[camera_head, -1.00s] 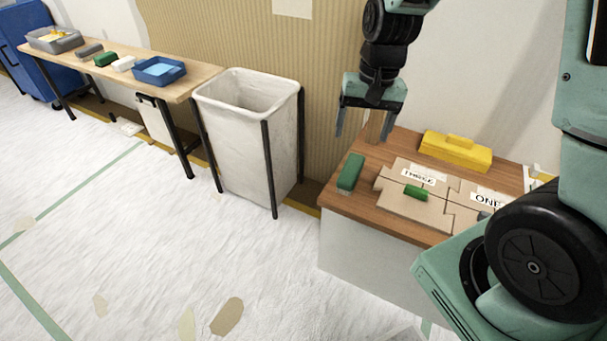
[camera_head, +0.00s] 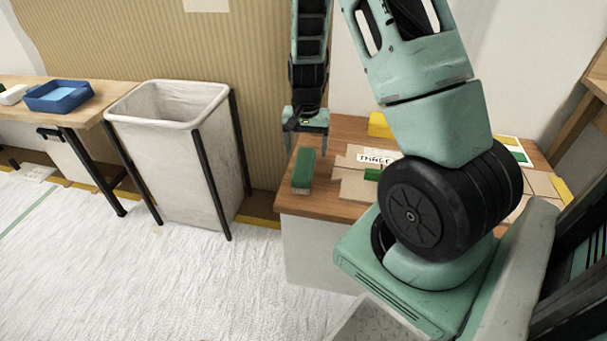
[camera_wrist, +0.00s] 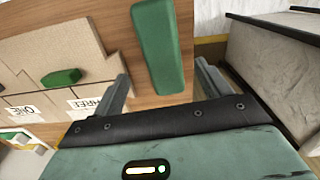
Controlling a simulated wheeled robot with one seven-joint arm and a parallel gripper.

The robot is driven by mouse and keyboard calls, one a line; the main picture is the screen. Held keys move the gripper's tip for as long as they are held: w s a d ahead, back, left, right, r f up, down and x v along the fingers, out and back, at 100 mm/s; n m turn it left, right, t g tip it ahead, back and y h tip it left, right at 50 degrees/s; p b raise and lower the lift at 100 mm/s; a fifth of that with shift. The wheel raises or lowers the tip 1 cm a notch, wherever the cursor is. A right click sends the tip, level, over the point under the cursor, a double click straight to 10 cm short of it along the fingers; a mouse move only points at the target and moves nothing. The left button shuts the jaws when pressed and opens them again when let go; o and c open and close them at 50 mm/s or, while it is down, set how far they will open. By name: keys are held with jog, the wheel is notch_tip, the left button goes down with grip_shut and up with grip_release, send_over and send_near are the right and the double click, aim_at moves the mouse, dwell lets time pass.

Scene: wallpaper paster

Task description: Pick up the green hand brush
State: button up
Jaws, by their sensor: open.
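The green hand brush (camera_head: 304,167) lies green back up, with pale bristles below, near the left edge of the wooden-topped table (camera_head: 340,208). In the wrist view the brush (camera_wrist: 162,42) stretches away from my gripper, its near end in line with the gap between the fingers. My gripper (camera_head: 306,140) is open and empty, pointing down over the brush's far end. In the wrist view the fingers of my gripper (camera_wrist: 164,74) stand on both sides of the brush. I cannot tell how high they are above it.
Tan interlocking panels with labels (camera_wrist: 45,48) lie beside the brush, with a small green block (camera_wrist: 61,77) on them. A yellow object (camera_head: 379,124) sits at the back, partly hidden by my arm. A white bin (camera_head: 180,165) stands left of the table, beside a bench with a blue tray (camera_head: 58,96).

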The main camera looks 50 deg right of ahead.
aim_at(305, 162)
notch_tip(305, 162, down, 7)
jog(key=shift+w+a+r+b, duration=0.1)
jog(key=shift+a+r+b, duration=0.05)
jog(key=shift+b, duration=1)
jog(key=shift+r, duration=0.1)
jog(key=c, duration=1.2)
